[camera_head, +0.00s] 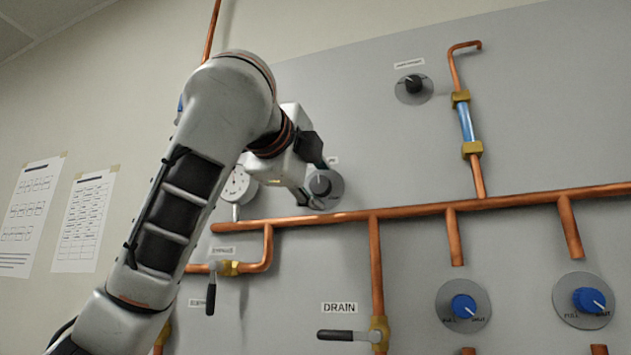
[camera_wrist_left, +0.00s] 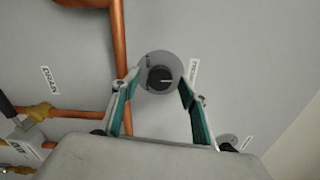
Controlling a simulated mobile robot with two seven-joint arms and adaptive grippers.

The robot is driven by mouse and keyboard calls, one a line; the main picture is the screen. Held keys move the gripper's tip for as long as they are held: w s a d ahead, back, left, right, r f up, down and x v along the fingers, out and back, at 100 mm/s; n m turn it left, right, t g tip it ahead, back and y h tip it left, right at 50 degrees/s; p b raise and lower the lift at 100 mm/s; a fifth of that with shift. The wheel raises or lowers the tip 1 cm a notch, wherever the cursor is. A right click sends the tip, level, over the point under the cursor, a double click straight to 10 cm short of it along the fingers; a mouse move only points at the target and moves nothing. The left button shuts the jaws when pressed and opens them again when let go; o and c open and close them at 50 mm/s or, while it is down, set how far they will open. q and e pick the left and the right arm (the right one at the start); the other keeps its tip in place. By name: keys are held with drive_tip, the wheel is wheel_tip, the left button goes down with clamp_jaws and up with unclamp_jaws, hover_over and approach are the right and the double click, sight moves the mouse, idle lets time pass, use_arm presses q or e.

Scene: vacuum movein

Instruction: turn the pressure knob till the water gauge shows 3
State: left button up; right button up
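The pressure knob (camera_head: 324,185) is a dark knob on a round grey plate on the wall panel. In the left wrist view the knob (camera_wrist_left: 160,78) has a pale pointer line and a label beside it that looks like the start of PRESSURE. My left gripper (camera_head: 317,187) is at the knob. In the left wrist view my left gripper (camera_wrist_left: 158,78) is open, with one finger on each side of the knob; contact is unclear. A white round gauge (camera_head: 238,187) is partly hidden behind my arm, and its reading is too small to tell. My right gripper is out of view.
Copper pipes (camera_head: 412,211) cross the panel below and right of the knob. A dark knob (camera_head: 413,87) sits higher up. Two blue knobs (camera_head: 463,306) (camera_head: 588,300) are at lower right. The drain lever (camera_head: 345,335) and bypass lever (camera_head: 211,298) are below.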

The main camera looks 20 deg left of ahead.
use_arm(q)
drive_tip(key=shift+s, duration=0.1)
drive_tip(key=s, duration=1.1)
drive_tip(key=shift+s+a, duration=0.2)
drive_tip(key=shift+s, duration=0.2)
idle(0.3)
